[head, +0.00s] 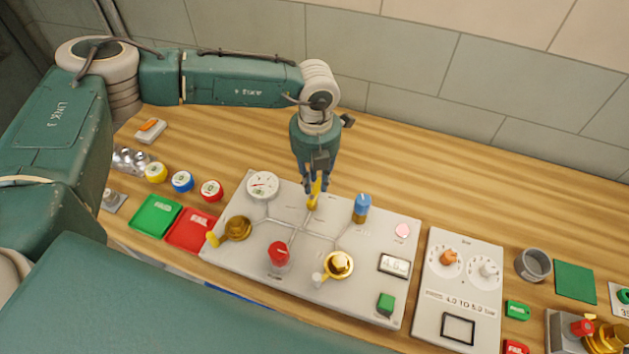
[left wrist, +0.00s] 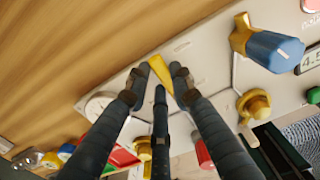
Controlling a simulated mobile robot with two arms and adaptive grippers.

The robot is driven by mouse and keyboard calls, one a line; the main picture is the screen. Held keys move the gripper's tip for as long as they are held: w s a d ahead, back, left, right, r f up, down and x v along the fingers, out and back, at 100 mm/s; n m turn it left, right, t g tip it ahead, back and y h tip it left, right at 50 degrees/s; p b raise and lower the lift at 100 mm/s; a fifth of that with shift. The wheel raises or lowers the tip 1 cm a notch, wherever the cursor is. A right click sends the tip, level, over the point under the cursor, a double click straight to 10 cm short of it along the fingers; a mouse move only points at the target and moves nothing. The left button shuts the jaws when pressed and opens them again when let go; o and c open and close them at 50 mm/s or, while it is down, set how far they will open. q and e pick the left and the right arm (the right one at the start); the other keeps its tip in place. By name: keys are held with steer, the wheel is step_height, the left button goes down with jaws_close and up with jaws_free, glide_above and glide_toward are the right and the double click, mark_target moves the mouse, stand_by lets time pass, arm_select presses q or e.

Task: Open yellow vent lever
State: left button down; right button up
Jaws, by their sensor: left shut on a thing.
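The yellow vent lever (head: 314,193) stands at the back of the grey valve panel (head: 225,258), between the round gauge and the blue-topped valve. My left gripper (head: 315,186) reaches down from behind the panel and is shut on this lever. In the left wrist view the yellow lever (left wrist: 160,72) lies between the dark fingertips of the left gripper (left wrist: 160,78). Its lower part and pivot are partly hidden by the fingers. My right gripper is in neither view.
Close by are the gauge (head: 263,186), the blue-topped valve (head: 361,208), a red knob (head: 279,253) and two brass valves (head: 236,229) (head: 338,265). Red and green trays (head: 156,216) lie left of the panel. A second panel (head: 458,290) stands right. The wooden table behind is clear.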

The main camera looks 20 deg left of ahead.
mark_target(315, 185)
arm_select(q)
steer(key=c, duration=1.5)
jaws_free()
step_height(315, 185, up, 12)
steer(key=shift+r, duration=0.1)
steer(key=shift+s, duration=0.1)
